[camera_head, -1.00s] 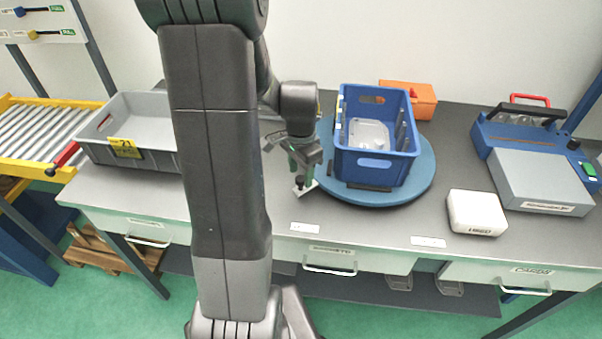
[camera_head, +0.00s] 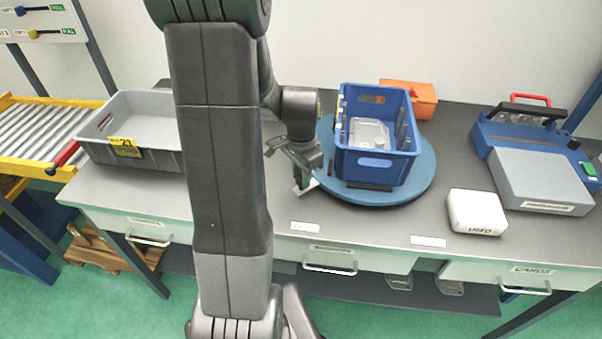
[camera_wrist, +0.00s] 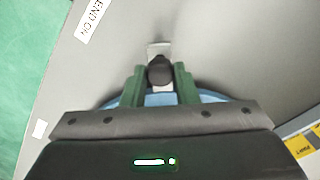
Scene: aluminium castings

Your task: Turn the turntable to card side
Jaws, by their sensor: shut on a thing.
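The blue round turntable (camera_head: 425,181) lies on the grey bench with a blue crate (camera_head: 374,167) on it. The crate holds grey castings (camera_head: 368,132). A light metal tab with a black knob sticks out from the turntable's left side. In the wrist view, the black knob (camera_wrist: 160,70) sits between the green fingers of my gripper (camera_wrist: 159,82), which is shut on it. The pale tab (camera_wrist: 158,47) shows beyond the knob. In the head view my gripper (camera_head: 302,172) is low at the turntable's left edge and hides most of the knob. A yellow label (camera_wrist: 300,146) shows at the wrist view's right edge.
A grey bin (camera_head: 150,104) stands on the left of the bench. An orange box (camera_head: 424,98) is behind the crate. A white box (camera_head: 476,212) and a blue-grey machine (camera_head: 540,165) are on the right. The bench front before the turntable is clear.

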